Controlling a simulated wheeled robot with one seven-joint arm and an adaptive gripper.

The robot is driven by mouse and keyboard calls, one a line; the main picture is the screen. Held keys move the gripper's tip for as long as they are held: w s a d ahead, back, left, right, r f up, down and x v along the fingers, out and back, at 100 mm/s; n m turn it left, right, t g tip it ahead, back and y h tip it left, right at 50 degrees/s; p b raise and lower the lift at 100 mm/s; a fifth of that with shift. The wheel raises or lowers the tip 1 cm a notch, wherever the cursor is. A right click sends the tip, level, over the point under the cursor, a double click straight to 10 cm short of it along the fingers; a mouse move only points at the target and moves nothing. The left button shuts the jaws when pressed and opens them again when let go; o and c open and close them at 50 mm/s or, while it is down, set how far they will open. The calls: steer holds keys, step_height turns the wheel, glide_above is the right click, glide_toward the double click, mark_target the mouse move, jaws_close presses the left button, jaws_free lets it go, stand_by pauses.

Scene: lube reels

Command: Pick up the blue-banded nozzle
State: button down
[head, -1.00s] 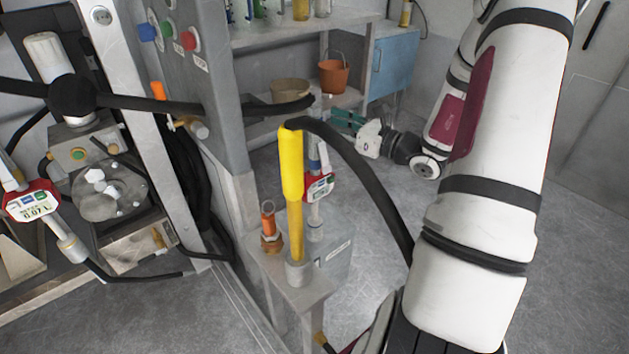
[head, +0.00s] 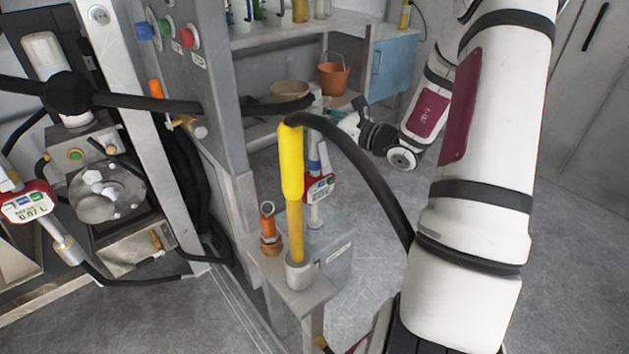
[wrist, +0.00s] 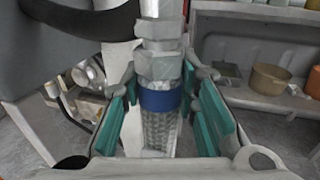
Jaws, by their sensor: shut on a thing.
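The blue-banded nozzle (wrist: 160,100) stands upright in the middle of the wrist view, with metal hex fittings above the blue band and a knurled grip below it. My gripper (wrist: 163,112) has its teal finger pads on both sides of it and is shut on it.
A yellow-sleeved post (head: 291,170) with a black hose (head: 365,178) stands in front of my arm. A red-and-white meter (head: 319,188) is just behind it. A grey panel (head: 205,80) stands to the left. Shelves behind hold an orange bucket (head: 334,79). Open floor lies to the right.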

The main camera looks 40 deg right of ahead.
mark_target(314, 88)
steer(key=shift+r, duration=0.1)
step_height(314, 88, up, 10)
steer(key=p, duration=0.3)
stand_by(0.3)
